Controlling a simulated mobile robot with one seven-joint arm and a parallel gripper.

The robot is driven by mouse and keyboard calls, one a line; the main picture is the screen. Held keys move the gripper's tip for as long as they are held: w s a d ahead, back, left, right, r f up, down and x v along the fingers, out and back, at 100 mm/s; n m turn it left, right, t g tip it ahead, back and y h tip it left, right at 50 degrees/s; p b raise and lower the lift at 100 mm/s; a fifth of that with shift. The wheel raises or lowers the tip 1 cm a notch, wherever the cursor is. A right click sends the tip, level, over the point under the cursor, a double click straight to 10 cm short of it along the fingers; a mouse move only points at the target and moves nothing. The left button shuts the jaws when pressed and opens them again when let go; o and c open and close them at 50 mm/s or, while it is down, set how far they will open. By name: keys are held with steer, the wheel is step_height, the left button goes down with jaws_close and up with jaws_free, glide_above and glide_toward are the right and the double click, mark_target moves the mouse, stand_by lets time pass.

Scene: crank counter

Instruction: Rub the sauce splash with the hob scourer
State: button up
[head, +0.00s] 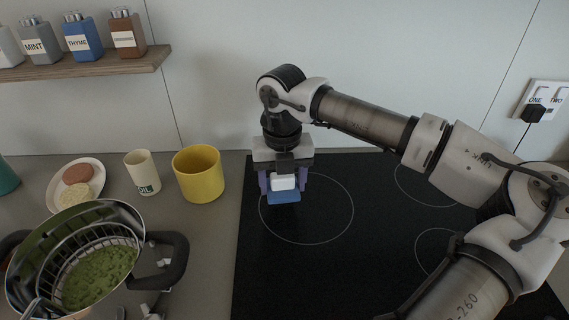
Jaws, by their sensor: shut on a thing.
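My gripper (284,184) points down over the left part of the black hob (330,270). It is shut on the hob scourer (284,197), which shows a white upper part and a blue lower part. The scourer is at the back left cooking ring, low at the hob surface; I cannot tell whether it touches the glass. I see no sauce splash on the visible glass; the scourer, my gripper and my arm hide parts of the hob.
Left of the hob stand a yellow mug (199,175), a cream oil cup (142,172), a plate (58,189) with two round items, and a pot (30,255) with green pieces. A spice shelf (90,64) and a socket (543,98) are on the wall. The front hob is clear.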

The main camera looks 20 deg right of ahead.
steer(key=shift+r+p, duration=0.85)
steer(key=shift+r, duration=1.25)
steer(key=shift+a, duration=0.1)
